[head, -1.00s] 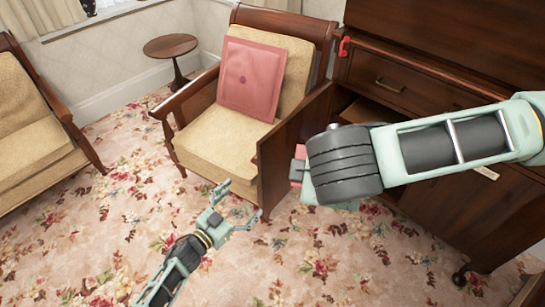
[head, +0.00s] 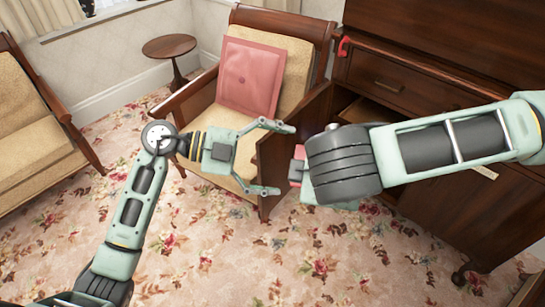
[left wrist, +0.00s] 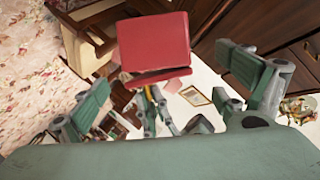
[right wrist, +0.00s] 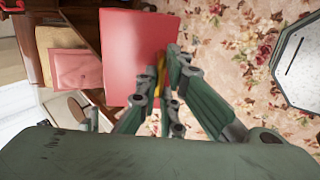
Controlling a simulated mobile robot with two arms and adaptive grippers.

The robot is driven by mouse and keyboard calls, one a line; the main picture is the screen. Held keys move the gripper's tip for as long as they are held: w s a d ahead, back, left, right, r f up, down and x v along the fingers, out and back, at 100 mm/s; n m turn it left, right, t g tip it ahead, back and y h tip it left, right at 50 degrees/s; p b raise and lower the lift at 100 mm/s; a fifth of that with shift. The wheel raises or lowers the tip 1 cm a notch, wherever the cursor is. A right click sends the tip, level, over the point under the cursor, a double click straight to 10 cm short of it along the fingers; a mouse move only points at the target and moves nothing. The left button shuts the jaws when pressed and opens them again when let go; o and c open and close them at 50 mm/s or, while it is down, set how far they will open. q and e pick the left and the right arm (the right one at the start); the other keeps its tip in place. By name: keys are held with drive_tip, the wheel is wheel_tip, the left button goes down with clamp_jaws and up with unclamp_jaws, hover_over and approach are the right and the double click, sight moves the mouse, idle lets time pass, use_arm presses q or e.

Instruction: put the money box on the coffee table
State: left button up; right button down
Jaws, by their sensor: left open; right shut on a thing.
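The money box is a red box, largely hidden behind my right arm in the head view, where a small red part (head: 298,170) shows. It shows larger in the left wrist view (left wrist: 153,45) and the right wrist view (right wrist: 135,45). My right gripper (right wrist: 160,82) is shut on it at a yellow part. My left gripper (head: 283,159) is open and empty, with its fingers pointing at the box; I cannot tell if they touch it. A small round wooden table (head: 169,46) stands by the wall; I cannot tell whether it is the coffee table.
An armchair (head: 228,133) with a pink cushion (head: 251,76) stands behind my left gripper. A dark wooden cabinet (head: 440,75) is at the right, its door (head: 280,165) open. Another chair (head: 30,130) is at the left. The flowered carpet (head: 190,260) in front is clear.

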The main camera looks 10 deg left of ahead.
use_arm(q)
drive_tip(key=x, duration=1)
drive_tip(key=shift+d, duration=0.35)
drive_tip(key=shift+r, duration=0.1)
drive_tip(key=c, duration=1.3)
use_arm(e)
drive_tip(key=shift+s+a, duration=0.1)
use_arm(q)
drive_tip(key=shift+c, duration=0.6)
use_arm(e)
drive_tip(key=c, duration=2)
unclamp_jaws()
drive_tip(key=shift+c, duration=0.2)
drive_tip(key=shift+o, duration=1)
